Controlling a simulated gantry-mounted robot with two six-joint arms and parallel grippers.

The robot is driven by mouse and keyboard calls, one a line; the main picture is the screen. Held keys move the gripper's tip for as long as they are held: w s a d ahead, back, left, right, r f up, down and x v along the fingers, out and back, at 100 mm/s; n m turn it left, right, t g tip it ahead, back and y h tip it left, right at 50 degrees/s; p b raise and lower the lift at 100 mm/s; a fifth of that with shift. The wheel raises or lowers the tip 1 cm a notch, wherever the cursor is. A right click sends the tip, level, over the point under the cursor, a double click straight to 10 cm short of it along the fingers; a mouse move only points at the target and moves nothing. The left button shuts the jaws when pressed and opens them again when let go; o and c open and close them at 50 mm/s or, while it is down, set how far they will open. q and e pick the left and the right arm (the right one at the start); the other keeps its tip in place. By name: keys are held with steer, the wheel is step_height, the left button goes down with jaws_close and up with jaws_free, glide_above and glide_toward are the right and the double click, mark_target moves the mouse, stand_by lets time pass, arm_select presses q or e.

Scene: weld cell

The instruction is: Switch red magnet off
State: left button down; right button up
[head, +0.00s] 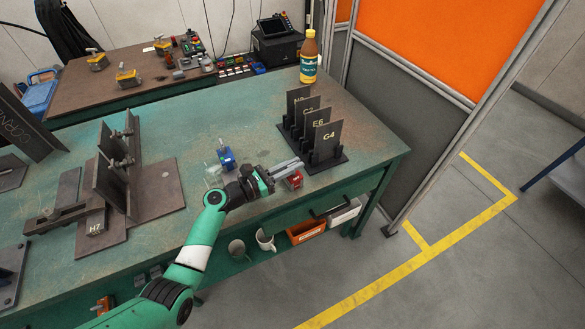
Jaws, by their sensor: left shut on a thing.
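The red magnet (293,181) sits on the green bench top near the front edge, to the right of the middle. My left gripper (296,164) reaches in from the left and lies right at the top of the red magnet. Its fingers are shut on the magnet and hide much of its upper side. I cannot make out the switch or its setting. My right gripper is not in view.
A blue magnet (227,157) stands behind and left of my gripper. A rack with upright labelled plates (325,140) stands close on the right. A bottle (309,60) stands at the back. A steel fixture (120,170) fills the left.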

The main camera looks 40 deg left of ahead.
arm_select(q)
steer(key=shift+m+h, duration=0.3)
steer(key=shift+h, duration=0.1)
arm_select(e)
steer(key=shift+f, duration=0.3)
arm_select(q)
steer(key=c, duration=0.9)
jaws_free()
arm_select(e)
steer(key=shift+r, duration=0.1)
